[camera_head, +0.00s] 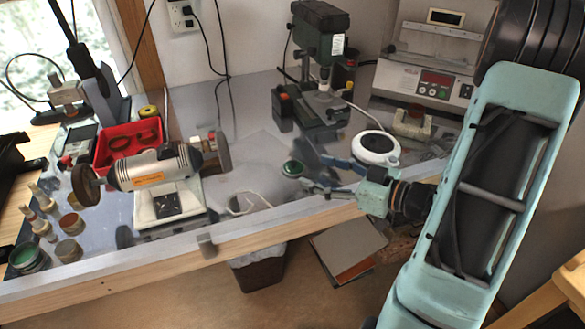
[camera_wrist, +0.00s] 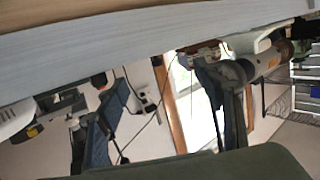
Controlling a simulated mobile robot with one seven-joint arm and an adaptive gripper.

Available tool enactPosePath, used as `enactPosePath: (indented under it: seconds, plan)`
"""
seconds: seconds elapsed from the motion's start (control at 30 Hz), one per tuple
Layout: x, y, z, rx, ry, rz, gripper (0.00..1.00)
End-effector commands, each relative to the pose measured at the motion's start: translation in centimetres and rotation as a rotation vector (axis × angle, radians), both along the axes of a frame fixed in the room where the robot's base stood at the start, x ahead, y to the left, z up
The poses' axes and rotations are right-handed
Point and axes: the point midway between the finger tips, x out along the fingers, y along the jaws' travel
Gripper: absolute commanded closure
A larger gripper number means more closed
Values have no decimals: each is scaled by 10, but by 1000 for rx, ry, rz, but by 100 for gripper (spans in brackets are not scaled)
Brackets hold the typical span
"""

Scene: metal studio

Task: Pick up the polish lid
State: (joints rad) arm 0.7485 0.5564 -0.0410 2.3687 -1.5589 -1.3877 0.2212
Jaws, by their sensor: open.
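A small round green lid (camera_head: 293,169), which looks like the polish lid, lies flat on the grey bench top (camera_head: 262,150) near the middle. My gripper (camera_head: 315,172) is low over the bench just right of the lid, its two fingers spread and pointing left towards it. The fingers look empty and apart from the lid. In the wrist view both fingers of my gripper (camera_wrist: 158,75) show spread, with nothing clear between them. I cannot make out the lid in that view.
A bench polisher (camera_head: 155,168) stands to the left, near an open green tin (camera_head: 28,257) and a red tray (camera_head: 128,146). A drill press (camera_head: 318,70) stands behind. A round white device (camera_head: 376,148) is close behind my gripper. The bench's front edge (camera_head: 270,222) runs below.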

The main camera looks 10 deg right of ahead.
Motion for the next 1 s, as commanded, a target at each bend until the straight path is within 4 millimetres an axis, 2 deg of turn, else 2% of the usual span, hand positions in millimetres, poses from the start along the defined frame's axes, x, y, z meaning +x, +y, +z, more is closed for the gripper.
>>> enactPosePath:
  seconds: [0.27,0.5,0.83,1.0]
  plan:
    - [19,16,-6,0,1,2,39]
    - [46,37,-13,0,1,2,39]
    - [52,40,-15,-2,1,-2,39]
    - [52,40,-15,-2,1,-2,57]
